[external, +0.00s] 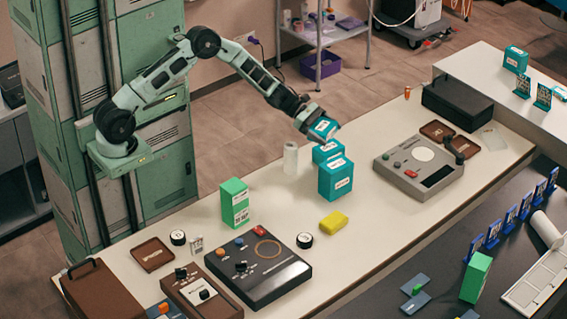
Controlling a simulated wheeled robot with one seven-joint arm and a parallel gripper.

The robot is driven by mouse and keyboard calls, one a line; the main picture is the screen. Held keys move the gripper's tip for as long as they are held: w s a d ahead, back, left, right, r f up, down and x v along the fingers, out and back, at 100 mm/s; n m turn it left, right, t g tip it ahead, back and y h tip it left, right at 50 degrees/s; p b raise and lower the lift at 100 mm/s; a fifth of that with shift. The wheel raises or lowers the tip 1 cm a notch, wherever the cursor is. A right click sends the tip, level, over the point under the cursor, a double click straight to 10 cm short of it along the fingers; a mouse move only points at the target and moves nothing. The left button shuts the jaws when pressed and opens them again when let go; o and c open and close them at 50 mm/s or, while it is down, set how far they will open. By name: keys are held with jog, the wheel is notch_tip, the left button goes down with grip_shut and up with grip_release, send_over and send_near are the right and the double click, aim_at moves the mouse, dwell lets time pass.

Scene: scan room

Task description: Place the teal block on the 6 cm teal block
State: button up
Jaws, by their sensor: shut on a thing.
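My gripper (311,120) is shut on a small teal block (325,128) with a white label, held tilted above the table. Two more teal blocks with white labels are just below it in the picture. One (326,151) is behind, partly hidden by the other, and the front one (336,181) stands upright on the table and looks larger. I cannot tell which is the 6 cm block. The held block appears close above the rear block; whether they touch is unclear.
A pale cylinder (290,158) stands left of the teal blocks on the white table (390,215). A green box (234,203), yellow block (334,220) and black control panel (258,268) are nearer. A grey console (418,166) is to the right. Bare table lies between.

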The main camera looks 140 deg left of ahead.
notch_tip(320, 180, up, 2)
send_over(333, 148)
jog(key=shift+w+n+y, duration=0.1)
jog(key=shift+n+y, duration=0.2)
notch_tip(333, 148, down, 10)
jog(key=shift+r+p, duration=0.2)
jog(key=shift+p, duration=0.65)
jog(key=shift+f, duration=0.1)
jog(key=o, duration=0.9)
jog(key=shift+c, duration=0.2)
